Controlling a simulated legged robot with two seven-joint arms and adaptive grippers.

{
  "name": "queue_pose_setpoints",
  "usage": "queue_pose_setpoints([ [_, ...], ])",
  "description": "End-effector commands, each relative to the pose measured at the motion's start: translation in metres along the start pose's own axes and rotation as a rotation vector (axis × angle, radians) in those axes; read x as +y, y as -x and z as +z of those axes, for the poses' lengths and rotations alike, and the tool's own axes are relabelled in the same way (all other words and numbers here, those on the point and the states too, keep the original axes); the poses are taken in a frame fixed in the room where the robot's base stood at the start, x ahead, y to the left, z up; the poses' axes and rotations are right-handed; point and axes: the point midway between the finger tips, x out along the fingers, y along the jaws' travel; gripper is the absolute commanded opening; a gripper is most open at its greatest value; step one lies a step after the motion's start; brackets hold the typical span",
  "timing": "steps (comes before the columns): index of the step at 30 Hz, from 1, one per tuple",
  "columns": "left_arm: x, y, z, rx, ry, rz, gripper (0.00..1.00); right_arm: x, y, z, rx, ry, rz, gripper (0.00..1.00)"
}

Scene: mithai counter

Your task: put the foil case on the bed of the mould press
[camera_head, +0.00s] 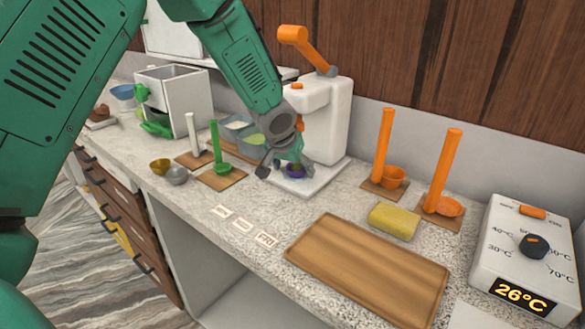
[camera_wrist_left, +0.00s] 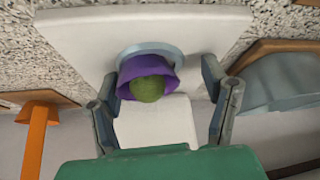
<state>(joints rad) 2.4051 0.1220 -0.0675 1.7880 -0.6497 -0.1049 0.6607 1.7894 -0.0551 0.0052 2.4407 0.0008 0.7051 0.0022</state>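The purple foil case (camera_head: 294,171) is at the white mould press (camera_head: 325,115), low over its bed (camera_head: 312,184). In the left wrist view, the case (camera_wrist_left: 128,76) holds a green ball (camera_wrist_left: 149,89) and overlaps the pale blue round disc (camera_wrist_left: 150,50) on the press bed (camera_wrist_left: 85,35). I cannot tell if the case rests fully on the disc. My left gripper (camera_head: 284,168) is at the bed with its fingers spread. In the wrist view, the left gripper (camera_wrist_left: 159,72) has a finger on each side of the case, with gaps between. My right gripper is out of view.
The press's orange lever (camera_head: 303,45) stands above. Green and white scoops (camera_head: 217,150) and small bowls (camera_head: 176,176) are to the left. Orange scoops (camera_head: 383,150), a yellow block (camera_head: 394,221), a wooden board (camera_head: 368,270) and a temperature box (camera_head: 530,255) are to the right.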

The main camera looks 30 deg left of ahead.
Motion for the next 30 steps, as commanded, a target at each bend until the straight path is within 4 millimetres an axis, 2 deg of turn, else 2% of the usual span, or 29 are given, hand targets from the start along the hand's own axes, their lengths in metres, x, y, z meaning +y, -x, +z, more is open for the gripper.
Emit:
queue_pose_setpoints([
  [19, -0.002, 0.001, 0.000, 0.000, 0.000, 0.004, 0.66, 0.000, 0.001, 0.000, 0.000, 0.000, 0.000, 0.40],
  [24, 0.000, 0.020, -0.004, 0.003, 0.000, 0.003, 0.66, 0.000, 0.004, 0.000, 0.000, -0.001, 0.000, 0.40],
  [30, 0.000, 0.040, 0.037, -0.002, -0.004, 0.000, 0.66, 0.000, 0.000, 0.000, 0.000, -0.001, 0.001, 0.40],
])
